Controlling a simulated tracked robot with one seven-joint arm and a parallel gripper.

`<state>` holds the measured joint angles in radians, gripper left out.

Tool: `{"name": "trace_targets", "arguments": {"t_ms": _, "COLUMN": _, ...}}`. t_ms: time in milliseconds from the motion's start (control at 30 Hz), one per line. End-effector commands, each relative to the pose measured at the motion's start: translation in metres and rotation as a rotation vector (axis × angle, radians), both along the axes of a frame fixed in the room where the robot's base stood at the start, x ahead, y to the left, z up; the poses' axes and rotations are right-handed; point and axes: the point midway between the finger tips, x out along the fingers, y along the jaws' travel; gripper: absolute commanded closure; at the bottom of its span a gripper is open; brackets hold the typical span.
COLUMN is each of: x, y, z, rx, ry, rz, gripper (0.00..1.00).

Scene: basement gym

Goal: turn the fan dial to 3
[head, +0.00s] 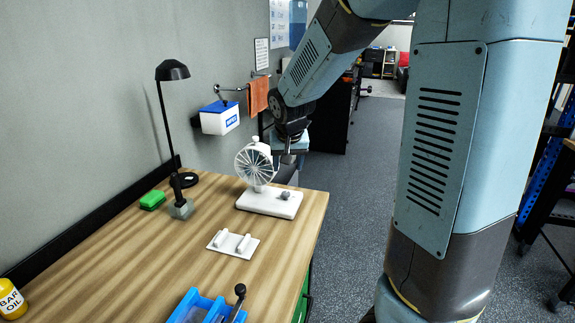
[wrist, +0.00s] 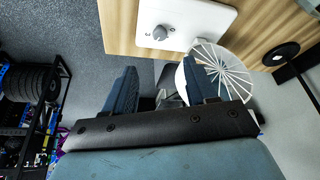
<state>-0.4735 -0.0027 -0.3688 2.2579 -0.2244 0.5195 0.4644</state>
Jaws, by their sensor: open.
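A white desk fan with a round wire cage (head: 256,165) stands on its flat white base (head: 258,203) at the wooden table's far right corner. The grey dial (head: 285,196) is on top of the base, right of the cage. In the wrist view the dial (wrist: 160,32) is a round knob; marks beside it are too small to read. My gripper (wrist: 159,68) is open and empty, its fingers apart, with the dial beyond the tips and the cage (wrist: 222,70) close to the right finger. In the head view my gripper (head: 290,156) is above and behind the dial, not touching it.
A black lamp (head: 172,72), a green block (head: 152,200), a white plate with two bars (head: 233,243), a blue tray (head: 202,308) and a yellow oil bottle (head: 12,300) are on the table. A white box (head: 219,118) and an orange towel (head: 258,95) hang on the wall.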

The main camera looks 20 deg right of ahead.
Motion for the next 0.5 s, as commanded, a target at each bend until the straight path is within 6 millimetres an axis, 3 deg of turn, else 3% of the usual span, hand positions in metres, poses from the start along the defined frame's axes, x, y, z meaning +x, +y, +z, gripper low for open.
{"name": "trace_targets", "arguments": {"t_ms": 500, "x": 0.008, "y": -0.006, "z": -0.024, "rx": -0.079, "ry": 0.092, "rz": 0.168, "gripper": 0.43}}
